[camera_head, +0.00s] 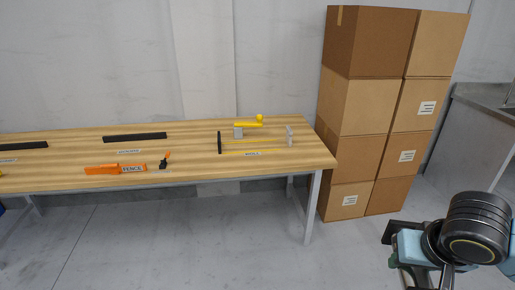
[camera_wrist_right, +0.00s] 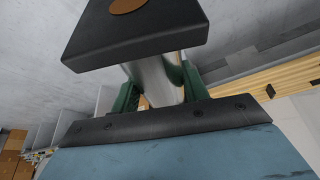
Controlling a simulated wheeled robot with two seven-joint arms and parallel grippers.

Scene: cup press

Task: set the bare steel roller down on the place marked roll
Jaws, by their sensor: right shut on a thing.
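My right gripper (camera_wrist_right: 160,92) is shut on a smooth pale grey cylinder, which looks like the bare steel roller (camera_wrist_right: 153,76), held between its green fingers in the right wrist view. A dark block (camera_wrist_right: 135,33) with a copper disc is at the cylinder's far end; I cannot tell whether they are joined. In the head view my right arm is at the lower right, off the table and well to the right of it. Small labels lie on the table, one near its right end (camera_head: 253,153); their print is too small to read surely, so I cannot tell the roll place. My left gripper is not in view.
The wooden table (camera_head: 200,160) carries black bars (camera_head: 135,138), an orange fence piece (camera_head: 115,169), yellow rails (camera_head: 250,143), a yellow lever (camera_head: 248,125) and a grey post (camera_head: 289,136). Stacked cardboard boxes (camera_head: 365,105) stand right of it. Floor in front is clear.

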